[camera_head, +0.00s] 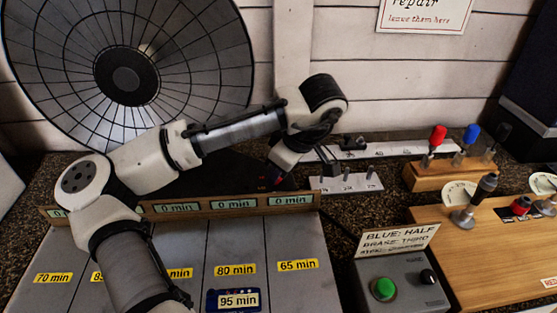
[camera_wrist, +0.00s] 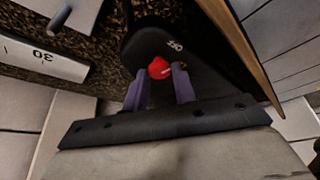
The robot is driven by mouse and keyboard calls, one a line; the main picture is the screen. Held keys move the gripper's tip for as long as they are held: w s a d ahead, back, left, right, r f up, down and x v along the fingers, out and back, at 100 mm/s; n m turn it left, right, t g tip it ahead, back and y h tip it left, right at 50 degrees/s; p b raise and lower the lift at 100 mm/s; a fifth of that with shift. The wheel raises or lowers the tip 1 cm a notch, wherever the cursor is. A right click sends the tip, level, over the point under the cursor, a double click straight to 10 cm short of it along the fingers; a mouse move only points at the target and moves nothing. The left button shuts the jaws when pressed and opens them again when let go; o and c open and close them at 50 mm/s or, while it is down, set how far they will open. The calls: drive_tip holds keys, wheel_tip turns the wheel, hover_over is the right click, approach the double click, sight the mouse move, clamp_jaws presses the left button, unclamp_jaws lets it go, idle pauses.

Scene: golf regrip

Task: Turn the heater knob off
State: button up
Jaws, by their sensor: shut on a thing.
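In the head view my gripper (camera_head: 276,179) reaches down at the dark base (camera_head: 235,168), behind the row of displays. Only a trace of red shows there, and the knob's setting cannot be read. A large round dish with a wire guard (camera_head: 125,72) stands at the back left.
Displays reading 0 min (camera_head: 233,204) line the front, above grey lanes with yellow time labels. A grey box with a green button (camera_head: 384,289) and a black knob (camera_head: 428,277) stands front right. A wooden block with coloured-handled tools (camera_head: 455,174) is at the right.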

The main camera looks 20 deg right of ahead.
drive_tip(key=shift+w+r+n+g+y+p, duration=0.1)
drive_tip(key=shift+n+g+y+p, duration=0.25)
drive_tip(key=shift+n+p, duration=0.9)
drive_tip(key=shift+n, duration=0.25)
drive_tip(key=o, duration=1)
drive_tip(key=shift+d, duration=0.1)
drive_tip(key=b+v, duration=0.1)
drive_tip(key=v, duration=1.2)
drive_tip(key=shift+d+r, duration=0.1)
drive_tip(key=shift+r, duration=0.2)
